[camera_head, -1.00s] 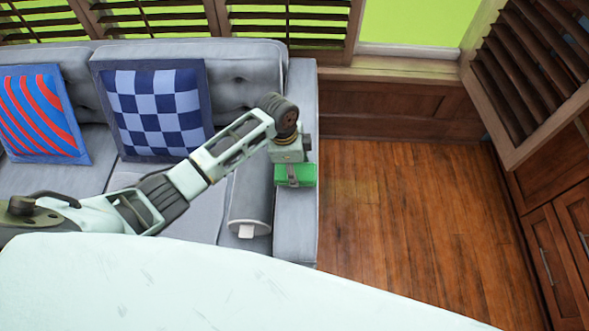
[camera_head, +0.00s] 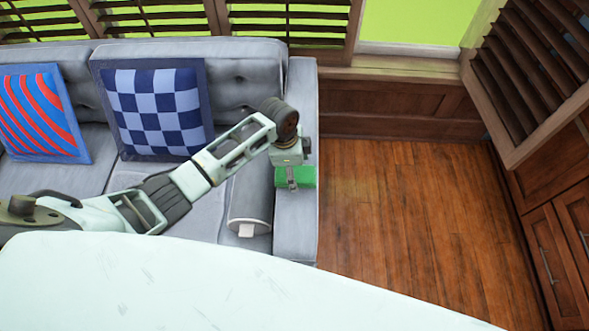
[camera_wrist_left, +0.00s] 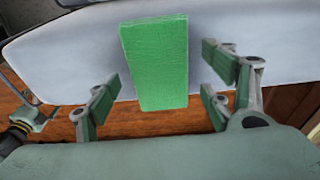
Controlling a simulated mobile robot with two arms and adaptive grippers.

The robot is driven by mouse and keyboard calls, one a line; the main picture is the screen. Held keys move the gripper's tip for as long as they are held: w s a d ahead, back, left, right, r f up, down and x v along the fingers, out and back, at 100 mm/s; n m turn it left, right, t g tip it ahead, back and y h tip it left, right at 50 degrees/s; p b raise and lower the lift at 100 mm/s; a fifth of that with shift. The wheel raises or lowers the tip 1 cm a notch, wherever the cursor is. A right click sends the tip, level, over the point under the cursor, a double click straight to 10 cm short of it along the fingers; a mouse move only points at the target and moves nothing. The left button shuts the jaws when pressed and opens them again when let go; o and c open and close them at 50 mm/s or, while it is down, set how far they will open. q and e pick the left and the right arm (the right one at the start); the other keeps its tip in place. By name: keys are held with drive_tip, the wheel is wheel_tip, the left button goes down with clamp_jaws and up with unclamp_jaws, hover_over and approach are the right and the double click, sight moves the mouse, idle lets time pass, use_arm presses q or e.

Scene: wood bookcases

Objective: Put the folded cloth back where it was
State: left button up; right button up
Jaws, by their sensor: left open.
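The folded cloth (camera_head: 306,177) is a bright green rectangle on the grey sofa's right armrest (camera_head: 296,225). In the left wrist view the cloth (camera_wrist_left: 154,62) shows almost whole against the armrest's grey surface. My left gripper (camera_head: 292,180) is over the cloth and partly hides it in the head view. In the left wrist view the left gripper (camera_wrist_left: 160,88) is open, its fingers apart on either side of the cloth, with visible gaps between them and it.
A grey bolster (camera_head: 250,200) lies beside the armrest. A checked pillow (camera_head: 155,108) and a striped pillow (camera_head: 42,113) lean on the sofa back. Wooden floor (camera_head: 410,220) is clear to the right. Shutters and wooden cabinets (camera_head: 560,250) bound the room.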

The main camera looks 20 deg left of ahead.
use_arm(q)
wheel_tip(320, 180, up, 12)
drive_tip(key=a, duration=0.1)
drive_tip(key=shift+s+a, duration=0.25)
drive_tip(key=shift+a, duration=0.1)
drive_tip(key=shift+f, duration=0.1)
idle(0.3)
